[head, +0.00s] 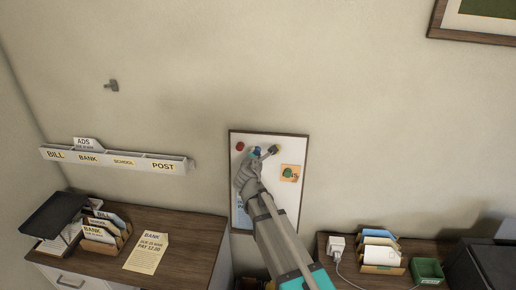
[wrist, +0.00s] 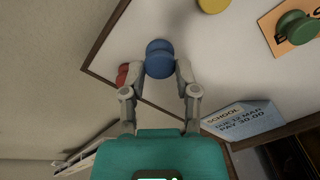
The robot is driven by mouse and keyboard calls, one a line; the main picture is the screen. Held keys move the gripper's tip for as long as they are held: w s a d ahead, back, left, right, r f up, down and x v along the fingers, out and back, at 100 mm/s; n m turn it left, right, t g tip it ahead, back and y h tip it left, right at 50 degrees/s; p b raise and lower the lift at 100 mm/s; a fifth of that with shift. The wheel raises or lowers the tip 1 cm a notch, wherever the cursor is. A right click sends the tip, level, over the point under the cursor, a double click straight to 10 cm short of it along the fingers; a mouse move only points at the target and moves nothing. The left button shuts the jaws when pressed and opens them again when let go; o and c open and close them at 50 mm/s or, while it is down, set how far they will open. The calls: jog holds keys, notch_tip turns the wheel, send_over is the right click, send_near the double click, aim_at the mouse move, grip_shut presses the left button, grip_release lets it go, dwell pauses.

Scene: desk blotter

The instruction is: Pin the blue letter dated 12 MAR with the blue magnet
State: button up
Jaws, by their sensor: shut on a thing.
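The blue magnet (wrist: 159,58) sits between my fingertips at the whiteboard, and my gripper (wrist: 160,72) is shut on it. In the head view the blue magnet (head: 255,151) shows near the board's top, with my gripper (head: 256,158) over it. I cannot tell whether the magnet touches the board. The blue letter (wrist: 243,120) reads SCHOOL, DUE 12 MAR, PAY 30.00. It is at the lower part of the whiteboard (wrist: 235,65), apart from the magnet. In the head view the letter (head: 242,213) is partly hidden by my arm.
A red magnet (wrist: 123,74) is close beside my left finger. A yellow magnet (wrist: 212,4) and a green magnet (wrist: 297,32) on an orange card (wrist: 290,40) are to the right. A wall sorter (head: 120,160) hangs left. Desks (head: 190,255) with letter holders stand below.

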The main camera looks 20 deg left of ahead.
jog(key=shift+s+d+r, duration=0.15)
jog(key=shift+s, duration=0.45)
jog(key=shift+s, duration=0.25)
grip_shut()
